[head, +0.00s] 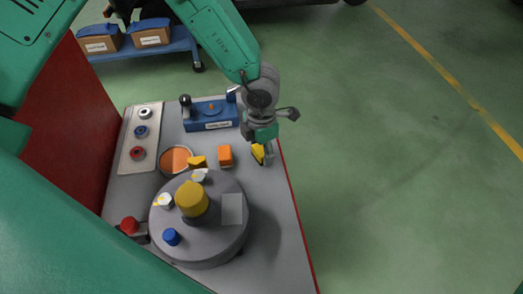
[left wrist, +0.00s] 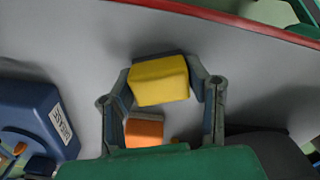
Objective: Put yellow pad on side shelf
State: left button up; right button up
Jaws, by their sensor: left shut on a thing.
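The yellow pad (head: 258,153) is near the right edge of the grey worktop (head: 275,235). In the left wrist view the yellow pad (left wrist: 160,82) sits between the two fingers of my left gripper (left wrist: 170,78). In the head view my left gripper (head: 264,152) points down at the worktop and partly hides the pad. It is shut on the pad; whether the pad touches the worktop is unclear. I cannot tell which surface is the side shelf. My right gripper is not in view.
An orange block (head: 225,155) is just left of the pad. A round grey housing (head: 210,250) with a yellow knob (head: 191,199) stands in front. A blue fixture (head: 211,114) is behind. A blue wheeled cart (head: 175,45) holds boxes. Green floor is free at right.

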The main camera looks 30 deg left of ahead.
aim_at(260, 148)
pick_arm(q)
jog(key=o, duration=0.8)
jog(key=shift+a+f, duration=0.15)
jog(key=shift+c, duration=0.2)
jog(key=shift+o, duration=1.2)
jog(key=shift+a, duration=0.2)
jog(key=shift+d+r, duration=0.15)
jog(key=shift+r, duration=0.1)
notch_tip(260, 148, up, 11)
jog(key=p, duration=0.3)
jog(key=shift+f+p, duration=0.2)
jog(key=shift+p, duration=0.2)
jog(key=shift+r, duration=0.55)
